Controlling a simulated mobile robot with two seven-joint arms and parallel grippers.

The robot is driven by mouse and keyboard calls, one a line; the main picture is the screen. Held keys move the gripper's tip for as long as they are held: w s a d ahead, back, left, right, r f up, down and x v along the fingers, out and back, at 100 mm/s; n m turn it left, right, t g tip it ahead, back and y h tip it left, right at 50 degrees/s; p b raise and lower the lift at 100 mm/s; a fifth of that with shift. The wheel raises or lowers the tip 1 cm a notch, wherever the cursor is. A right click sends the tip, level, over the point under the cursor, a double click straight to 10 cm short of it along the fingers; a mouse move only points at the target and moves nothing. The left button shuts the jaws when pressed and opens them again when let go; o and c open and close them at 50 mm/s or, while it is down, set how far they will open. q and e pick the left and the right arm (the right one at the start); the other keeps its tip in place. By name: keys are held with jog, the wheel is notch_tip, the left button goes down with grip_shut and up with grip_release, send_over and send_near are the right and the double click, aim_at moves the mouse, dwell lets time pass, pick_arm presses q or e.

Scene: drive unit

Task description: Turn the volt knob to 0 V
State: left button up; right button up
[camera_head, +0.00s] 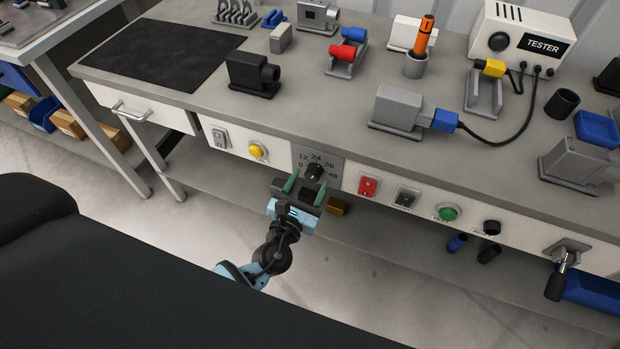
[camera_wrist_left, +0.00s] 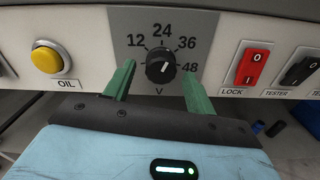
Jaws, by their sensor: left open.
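The volt knob (camera_head: 314,172) is black and round, on a grey dial plate in the bench's front panel. In the left wrist view the knob (camera_wrist_left: 160,66) sits under the numbers 12, 24, 36 and 48, with a V below it. A pale mark shows on its face; I cannot read its exact setting. My left gripper (camera_head: 306,186) is in front of the dial. Its green fingers are open, one on each side of the knob in the left wrist view (camera_wrist_left: 158,70), with gaps between them and the knob. The 0 end of the scale is hidden behind the left finger there.
A yellow OIL button (camera_wrist_left: 46,60) is left of the dial. A red LOCK switch (camera_wrist_left: 252,68) and a black TESTER switch (camera_head: 406,197) are close on the right. The bench top (camera_head: 310,90) overhangs the panel. A grey shelf lies below the panel.

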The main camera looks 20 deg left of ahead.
pick_arm(q)
jog(key=shift+w, duration=0.8)
jog(key=shift+c, duration=0.3)
jog(key=c, duration=0.9)
